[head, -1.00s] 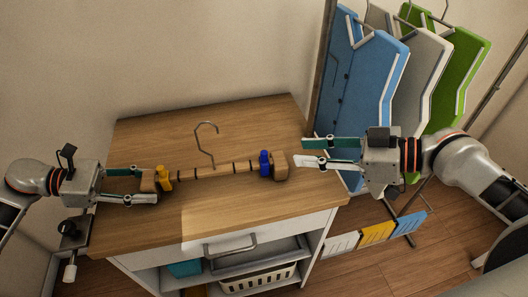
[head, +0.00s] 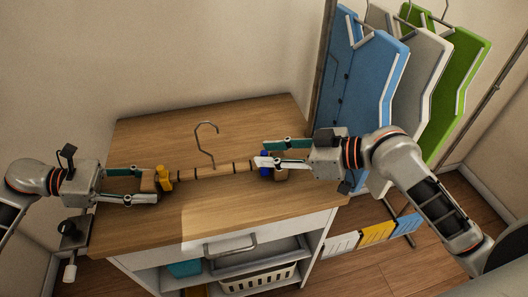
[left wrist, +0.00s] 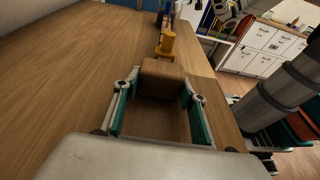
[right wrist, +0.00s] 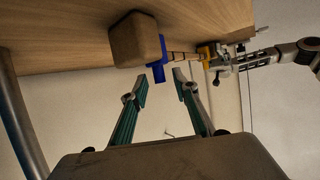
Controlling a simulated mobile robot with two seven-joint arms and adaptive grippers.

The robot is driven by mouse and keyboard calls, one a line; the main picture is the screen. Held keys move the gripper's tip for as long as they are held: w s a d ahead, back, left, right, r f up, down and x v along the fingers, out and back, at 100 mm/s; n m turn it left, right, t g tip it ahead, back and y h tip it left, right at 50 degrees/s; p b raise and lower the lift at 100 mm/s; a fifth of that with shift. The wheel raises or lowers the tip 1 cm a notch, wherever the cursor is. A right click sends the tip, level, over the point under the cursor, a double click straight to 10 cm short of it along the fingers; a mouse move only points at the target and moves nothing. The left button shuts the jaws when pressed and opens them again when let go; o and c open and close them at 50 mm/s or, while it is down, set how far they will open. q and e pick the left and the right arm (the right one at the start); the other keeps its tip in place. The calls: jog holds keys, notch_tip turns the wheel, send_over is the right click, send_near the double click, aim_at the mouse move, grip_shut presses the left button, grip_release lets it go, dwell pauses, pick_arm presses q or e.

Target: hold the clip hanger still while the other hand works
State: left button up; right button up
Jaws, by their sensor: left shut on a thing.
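The clip hanger (head: 215,170) is a wooden bar with dark bands and a metal hook (head: 205,140), held above the dresser top. It has a yellow clip (head: 163,178) at its left and a blue clip (head: 265,157) at its right. My left gripper (head: 149,184) is shut on the hanger's left wooden end block, which shows between the fingers in the left wrist view (left wrist: 162,78). My right gripper (head: 265,153) is open at the blue clip. In the right wrist view, the blue clip (right wrist: 158,70) is at the gap between the fingertips, beside the right end block (right wrist: 135,40).
The wooden dresser (head: 140,140) has a drawer and a lower shelf with a white basket (head: 258,280). White, yellow and blue panels (head: 376,232) are low beside the dresser.

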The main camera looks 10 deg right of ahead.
aim_at(251, 164)
jog(key=shift+x, duration=1)
grip_shut()
jog(key=shift+a, duration=1.65)
grip_release()
